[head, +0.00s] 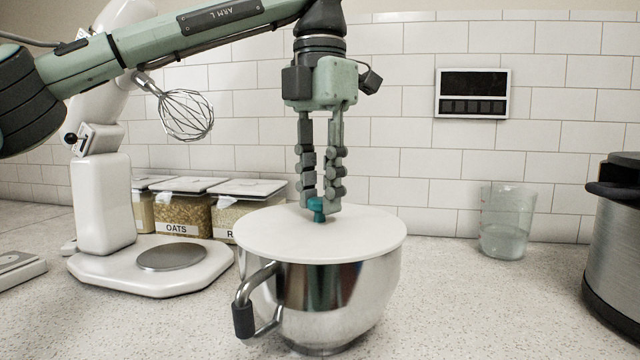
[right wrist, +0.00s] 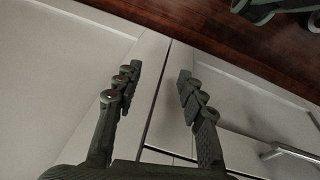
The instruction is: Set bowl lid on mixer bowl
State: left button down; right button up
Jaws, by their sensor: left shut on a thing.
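The steel mixer bowl (head: 340,300) stands upright on the counter, its handle toward the front left. The white round bowl lid (head: 360,232) lies over the bowl's mouth and looks about level. I cannot tell whether its rim touches the bowl all round. My left gripper (head: 319,207) points straight down above the lid and is shut on the teal lid knob (head: 317,205). My right gripper shows only in the right wrist view (right wrist: 155,88); its fingers are apart with nothing between them, in front of pale cabinet doors.
A white stand mixer (head: 103,200) with a whisk (head: 185,114) stands at left. Labelled containers (head: 180,212) are behind it. A measuring jug (head: 507,222) stands right of the bowl, and a steel cooker (head: 618,255) is at far right. Counter between bowl and cooker is clear.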

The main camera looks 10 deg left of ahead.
pick_arm(q)
jog(key=c, duration=1.2)
grip_release()
jog(key=shift+o, duration=0.7)
jog(key=o, duration=0.5)
jog(key=shift+c, duration=0.2)
jog(key=shift+r+p, duration=0.75)
jog(key=shift+r, duration=2.75)
